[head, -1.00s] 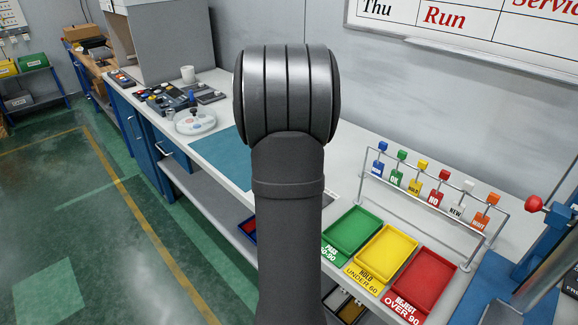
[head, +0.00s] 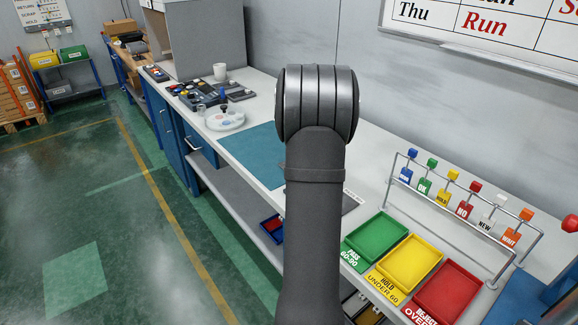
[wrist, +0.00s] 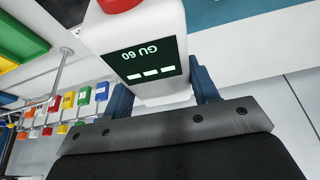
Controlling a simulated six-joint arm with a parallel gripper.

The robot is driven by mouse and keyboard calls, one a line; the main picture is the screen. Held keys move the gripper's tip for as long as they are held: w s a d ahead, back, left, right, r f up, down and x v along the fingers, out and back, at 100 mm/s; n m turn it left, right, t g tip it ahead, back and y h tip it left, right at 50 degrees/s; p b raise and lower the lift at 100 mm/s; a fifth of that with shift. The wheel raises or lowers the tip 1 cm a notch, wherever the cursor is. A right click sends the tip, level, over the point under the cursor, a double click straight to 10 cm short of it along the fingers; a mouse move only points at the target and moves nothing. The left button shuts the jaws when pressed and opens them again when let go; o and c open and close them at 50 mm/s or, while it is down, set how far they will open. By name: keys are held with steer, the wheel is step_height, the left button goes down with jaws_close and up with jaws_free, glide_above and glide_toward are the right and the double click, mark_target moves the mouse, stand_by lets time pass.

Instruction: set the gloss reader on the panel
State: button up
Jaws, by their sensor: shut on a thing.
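In the head view my own arm hides the gripper and the reader. A dark grey flat piece (head: 351,201) with a pale label strip shows partly beside my arm on the bench; I cannot tell if it is the panel. Contact below the reader is hidden.
Green (head: 377,238), yellow (head: 411,262) and red (head: 447,293) trays line the bench front at right, before a rail of coloured tags (head: 462,205). A teal mat (head: 258,155) lies left of my arm. A white round dish (head: 225,121) and several small devices stand farther back.

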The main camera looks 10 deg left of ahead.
steer(key=shift+w+a, duration=0.3)
steer(key=shift+w, duration=0.1)
steer(key=w+a+f, duration=0.1)
steer(key=a+f, duration=0.1)
steer(key=a, duration=0.1)
steer(key=w+a+f, duration=0.2)
steer(key=a, duration=0.2)
steer(key=w+a+f, duration=0.1)
steer(key=a+f, duration=0.2)
steer(key=shift+w+a, duration=0.3)
steer(key=shift+a+f, duration=0.1)
steer(key=shift+f, duration=1.9)
steer(key=shift+f, duration=0.15)
steer(key=o, duration=1.3)
steer(key=v, duration=1.2)
steer(key=shift+a, duration=0.1)
